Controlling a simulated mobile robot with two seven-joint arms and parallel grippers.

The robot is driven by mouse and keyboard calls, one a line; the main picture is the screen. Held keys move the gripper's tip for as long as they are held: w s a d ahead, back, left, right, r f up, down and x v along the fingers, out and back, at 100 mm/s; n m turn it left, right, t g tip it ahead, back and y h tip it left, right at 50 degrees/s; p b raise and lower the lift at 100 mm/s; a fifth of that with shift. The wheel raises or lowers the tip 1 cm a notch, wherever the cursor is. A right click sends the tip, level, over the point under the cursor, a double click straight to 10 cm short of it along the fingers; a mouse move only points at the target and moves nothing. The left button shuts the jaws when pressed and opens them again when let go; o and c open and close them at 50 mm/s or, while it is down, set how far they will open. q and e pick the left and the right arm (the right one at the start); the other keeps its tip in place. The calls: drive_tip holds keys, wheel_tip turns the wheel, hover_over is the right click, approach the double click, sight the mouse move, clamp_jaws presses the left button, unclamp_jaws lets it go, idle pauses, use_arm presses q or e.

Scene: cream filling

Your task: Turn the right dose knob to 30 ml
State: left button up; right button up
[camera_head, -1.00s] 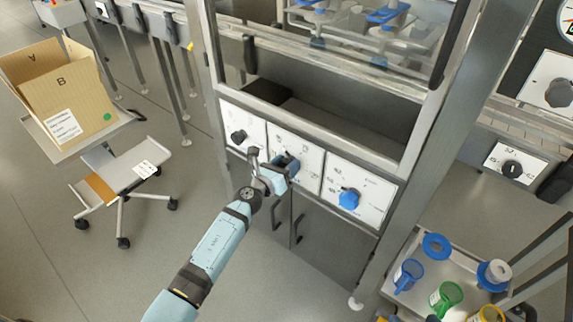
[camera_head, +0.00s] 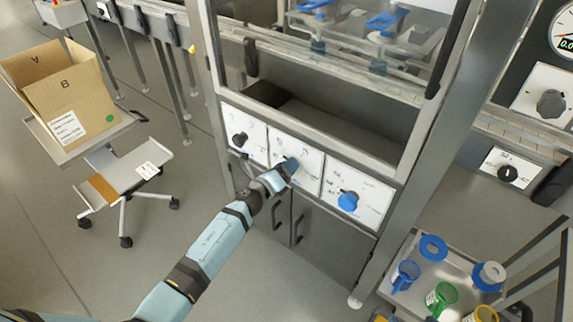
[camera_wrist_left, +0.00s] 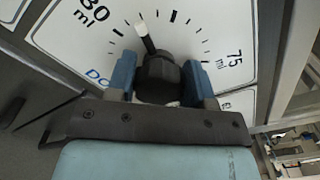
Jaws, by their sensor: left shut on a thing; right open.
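My left gripper (camera_head: 284,171) is at the middle white panel (camera_head: 308,160) of the machine front. In the left wrist view, its two blue fingers (camera_wrist_left: 158,88) are shut on a black knob (camera_wrist_left: 158,68), one on each side. The knob's white pointer (camera_wrist_left: 145,36) points up and slightly left on an ml dial. It stands between a mark at upper left that looks like 30 ml and the 75 ml mark (camera_wrist_left: 235,57) at right. A "DO" label is partly covered by the left finger. In the head view the gripper hides this knob. My right gripper is not in view.
Cabinet doors (camera_head: 310,225) are below. A cart with cups (camera_head: 441,297) stands at lower right. A cardboard box (camera_head: 70,95) is at left.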

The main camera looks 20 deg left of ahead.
use_arm(q)
drive_tip(key=shift+n, duration=0.9)
drive_tip(key=shift+f+n+p, duration=0.1)
drive_tip(key=shift+n+p, duration=0.4)
drive_tip(key=shift+n, duration=1.1)
use_arm(e)
drive_tip(key=shift+d+r, duration=0.1)
drive_tip(key=shift+r, duration=0.05)
use_arm(q)
drive_tip(key=shift+f, duration=0.1)
drive_tip(key=o, duration=0.9)
use_arm(e)
drive_tip(key=shift+s, duration=0.1)
use_arm(q)
drive_tip(key=shift+p+v, duration=0.75)
drive_tip(key=shift+v, duration=6.2)
use_arm(e)
drive_tip(key=shift+d+g, duration=0.1)
drive_tip(key=shift+g, duration=0.2)
